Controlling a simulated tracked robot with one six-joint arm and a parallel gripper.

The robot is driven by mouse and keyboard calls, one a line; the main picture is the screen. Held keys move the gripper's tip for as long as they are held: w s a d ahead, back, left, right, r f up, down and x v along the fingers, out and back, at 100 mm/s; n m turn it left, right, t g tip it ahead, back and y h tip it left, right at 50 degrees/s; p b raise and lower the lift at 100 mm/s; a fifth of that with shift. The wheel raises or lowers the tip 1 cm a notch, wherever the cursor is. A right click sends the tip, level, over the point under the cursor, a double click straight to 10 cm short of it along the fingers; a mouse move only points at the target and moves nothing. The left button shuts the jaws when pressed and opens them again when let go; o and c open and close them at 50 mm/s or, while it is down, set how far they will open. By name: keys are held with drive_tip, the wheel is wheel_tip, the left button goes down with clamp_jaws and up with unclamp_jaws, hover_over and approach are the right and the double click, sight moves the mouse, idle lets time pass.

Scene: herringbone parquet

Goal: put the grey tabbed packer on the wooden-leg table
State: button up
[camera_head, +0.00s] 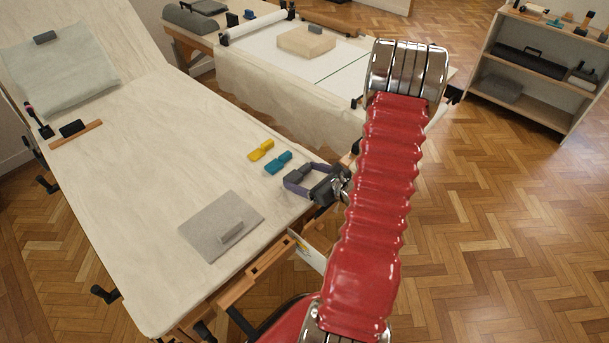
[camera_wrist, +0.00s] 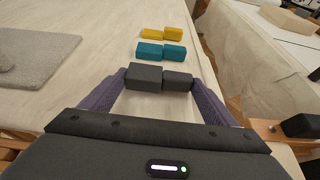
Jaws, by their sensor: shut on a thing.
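The grey tabbed packer (camera_wrist: 145,78) is a dark grey block with a smaller tab on its right, held between my gripper's two purple fingers in the wrist view. My gripper (camera_head: 294,181) is shut on it over the right edge of the near cream-topped table (camera_head: 140,200). The packer looks to be at or just above the tabletop; I cannot tell whether it touches. Wooden parts show under this table's front edge. My red arm hides part of the space right of the gripper.
A teal packer (camera_head: 278,162) and a yellow packer (camera_head: 261,150) lie on the near table just beyond the grey one. A grey mat (camera_head: 205,220) with a block lies nearer. A cloth-covered table (camera_head: 260,85) stands behind, a shelf (camera_head: 530,100) at right. The tabletop's middle is clear.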

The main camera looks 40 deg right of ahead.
drive_tip(key=shift+f, duration=0.2)
idle(0.4)
drive_tip(key=o, duration=1)
drive_tip(key=shift+o, duration=0.2)
drive_tip(key=shift+r, duration=0.15)
wheel_tip(320, 180, up, 10)
drive_tip(key=shift+f, duration=0.25)
idle(0.4)
drive_tip(key=shift+s, duration=0.1)
drive_tip(key=v, duration=1.3)
drive_tip(key=shift+s+r, duration=0.15)
drive_tip(key=shift+s, duration=0.1)
idle(0.9)
